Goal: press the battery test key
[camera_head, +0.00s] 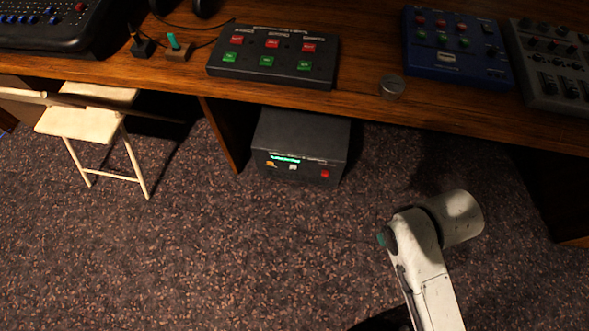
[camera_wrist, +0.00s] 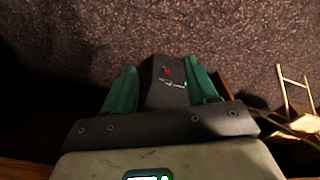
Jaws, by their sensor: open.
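A dark grey power unit (camera_head: 300,140) stands on the carpet under the desk in the head view. Its front has a lit green display (camera_head: 286,158), a small yellowish mark, a pale key (camera_head: 292,167) and a red key (camera_head: 325,174). Labels are too small to read, so I cannot tell which is the battery test key. In the wrist view the unit (camera_wrist: 155,98) appears upside down beyond my gripper (camera_wrist: 160,68), between its two green fingers. My gripper is open, with nothing held, and appears apart from the unit. In the head view the fingers do not clearly show.
The wooden desk (camera_head: 365,105) overhangs the unit. A black box with red and green keys (camera_head: 275,55), a blue panel (camera_head: 457,48) and a grey mixer (camera_head: 555,65) lie on it. A cream folding stool (camera_head: 85,124) stands at left. Carpet before the unit is clear.

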